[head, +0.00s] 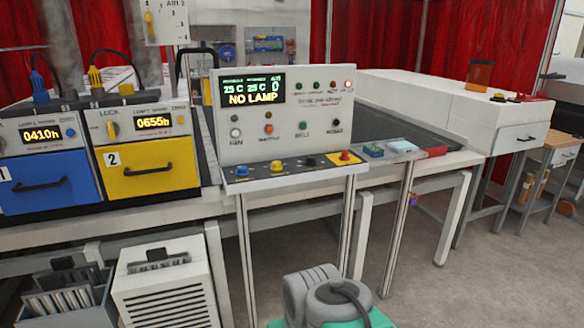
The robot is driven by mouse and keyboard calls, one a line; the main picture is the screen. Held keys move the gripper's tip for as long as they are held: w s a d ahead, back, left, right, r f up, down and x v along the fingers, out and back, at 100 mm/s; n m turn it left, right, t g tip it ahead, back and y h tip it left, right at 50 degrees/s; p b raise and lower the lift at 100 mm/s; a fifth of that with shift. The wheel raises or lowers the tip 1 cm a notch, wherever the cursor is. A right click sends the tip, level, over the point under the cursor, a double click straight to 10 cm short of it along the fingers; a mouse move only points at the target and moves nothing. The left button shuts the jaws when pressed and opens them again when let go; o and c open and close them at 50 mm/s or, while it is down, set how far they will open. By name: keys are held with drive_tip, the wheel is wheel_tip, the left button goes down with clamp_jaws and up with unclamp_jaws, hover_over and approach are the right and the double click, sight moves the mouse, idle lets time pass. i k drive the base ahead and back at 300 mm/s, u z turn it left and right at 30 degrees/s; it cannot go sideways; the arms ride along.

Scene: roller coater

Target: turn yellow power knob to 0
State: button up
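A white control console (226,134) stands in the middle of the head view. Its display (252,89) reads "NO LAMP". A yellow knob (276,165) sits on its front ledge, between a blue knob (242,171) and a black one (310,161). Another yellow knob (112,130) is on the panel above the yellow drawer marked 2, beside a display reading 0655h. A third yellow knob (149,20) is on the wall box marked AIR 2. The frame does not make clear which is the power knob, and the settings are too small to read. My gripper is not in view.
A red button (345,155) on a yellow base is at the ledge's right end. A blue drawer (45,183) is left of the yellow drawer (150,168). A white vented unit (166,290) stands on the floor. Metal legs stand below the console. Open floor lies at right.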

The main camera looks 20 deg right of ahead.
sight(276, 165)
drive_tip(key=z, duration=1.1)
drive_tip(key=i, duration=2.2)
drive_tip(key=u, duration=3.8)
